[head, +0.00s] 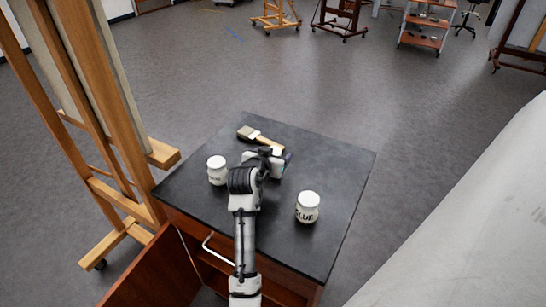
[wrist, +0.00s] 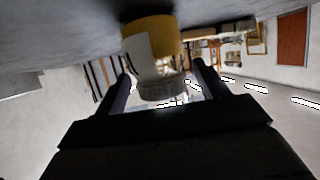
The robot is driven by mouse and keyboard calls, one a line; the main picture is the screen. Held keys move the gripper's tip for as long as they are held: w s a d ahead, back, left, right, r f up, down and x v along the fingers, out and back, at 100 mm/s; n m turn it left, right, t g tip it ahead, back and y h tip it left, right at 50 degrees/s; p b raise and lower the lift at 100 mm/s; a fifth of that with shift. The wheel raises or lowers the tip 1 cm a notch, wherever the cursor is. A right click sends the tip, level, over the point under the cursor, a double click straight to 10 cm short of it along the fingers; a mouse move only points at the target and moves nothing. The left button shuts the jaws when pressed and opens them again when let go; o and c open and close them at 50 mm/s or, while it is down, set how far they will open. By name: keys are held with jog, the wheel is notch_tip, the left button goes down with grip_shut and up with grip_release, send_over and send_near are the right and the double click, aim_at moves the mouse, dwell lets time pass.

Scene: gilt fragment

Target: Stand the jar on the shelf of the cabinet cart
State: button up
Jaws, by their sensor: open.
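In the wrist view a jar (wrist: 152,38) with an ochre body, a pale label and a whitish lid appears upside down between the two dark fingers of my gripper (wrist: 162,78). The fingers are apart, and I cannot tell if they touch it. In the head view my gripper (head: 276,162) is low over the dark top of the cabinet cart (head: 335,170), and hides most of what is between its fingers. The cart's shelf (head: 218,265) shows only partly below the top, beside the open door (head: 155,272).
A white jar (head: 217,171) stands left of my gripper, and a white jar lettered GLUE (head: 307,208) stands to the right. A flat brush (head: 257,138) lies behind. A wooden easel (head: 120,150) stands close at left. The cart top's right side is clear.

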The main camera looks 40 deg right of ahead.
jog(key=shift+x, duration=1.25)
jog(key=shift+c, duration=0.4)
jog(key=c, duration=1.2)
jog(key=shift+r, duration=0.15)
